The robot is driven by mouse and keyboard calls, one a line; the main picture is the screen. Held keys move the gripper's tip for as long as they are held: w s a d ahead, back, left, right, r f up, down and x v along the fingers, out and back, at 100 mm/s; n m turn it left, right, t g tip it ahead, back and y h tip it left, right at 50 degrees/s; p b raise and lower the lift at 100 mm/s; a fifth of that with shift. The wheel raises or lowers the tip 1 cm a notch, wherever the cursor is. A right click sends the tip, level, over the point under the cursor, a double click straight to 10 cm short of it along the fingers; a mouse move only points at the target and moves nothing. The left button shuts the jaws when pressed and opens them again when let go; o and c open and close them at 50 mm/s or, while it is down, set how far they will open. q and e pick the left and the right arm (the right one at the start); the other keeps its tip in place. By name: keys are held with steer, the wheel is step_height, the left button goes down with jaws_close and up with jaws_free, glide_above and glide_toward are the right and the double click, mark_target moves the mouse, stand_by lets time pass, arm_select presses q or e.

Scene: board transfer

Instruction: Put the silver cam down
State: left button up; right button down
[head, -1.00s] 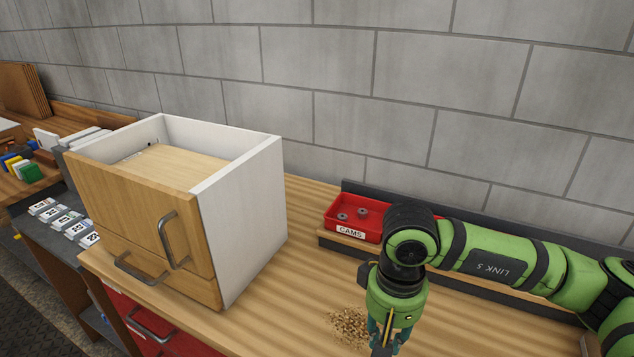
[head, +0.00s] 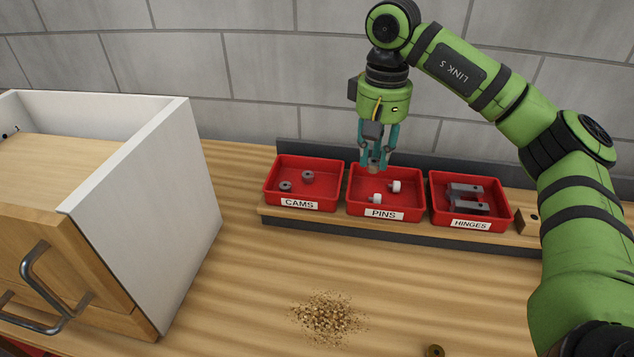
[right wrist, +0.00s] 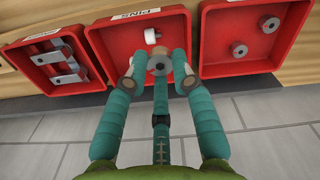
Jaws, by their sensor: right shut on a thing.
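My right gripper (head: 376,160) is shut on a small grey round piece, the silver cam (right wrist: 157,64), held between its fingertips. It hangs over the back part of the red PINS tray (head: 386,214); whether the cam touches the tray floor cannot be told. Two white-headed pins (head: 394,187) lie in that tray, and one pin also shows in the right wrist view (right wrist: 152,36). The red CAMS tray (head: 325,204) stands just left of it and holds two grey cams (head: 285,185). My left gripper is not in view.
The red HINGES tray (head: 470,225) with grey hinges stands at the right of the row. A grey block wall (head: 250,80) rises behind. A white-sided cabinet (head: 150,210) stands at left. Wood chips (head: 330,318) and a small brown round piece (head: 434,351) lie on the bench.

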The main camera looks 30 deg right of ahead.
steer(key=w+a+f+p, duration=0.1)
steer(key=w+a+f, duration=0.1)
steer(key=w+a+f+p, duration=0.1)
steer(key=w+a+f, duration=0.1)
steer(key=w, duration=0.1)
steer(key=w+a+f+p, duration=0.1)
steer(key=w+a+f, duration=0.1)
steer(key=shift+w+a, duration=0.25)
steer(key=shift+w, duration=0.05)
step_height(320, 180, down, 3)
steer(key=shift+s+f+p, duration=0.1)
steer(key=shift+f+p, duration=0.05)
steer(key=shift+p, duration=0.75)
steer(key=shift+f, duration=0.3)
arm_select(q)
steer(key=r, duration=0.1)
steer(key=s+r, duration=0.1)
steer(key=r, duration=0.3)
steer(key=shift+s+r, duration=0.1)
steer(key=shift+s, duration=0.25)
arm_select(e)
steer(key=shift+f, duration=0.25)
steer(key=c, duration=1.3)
jaws_free()
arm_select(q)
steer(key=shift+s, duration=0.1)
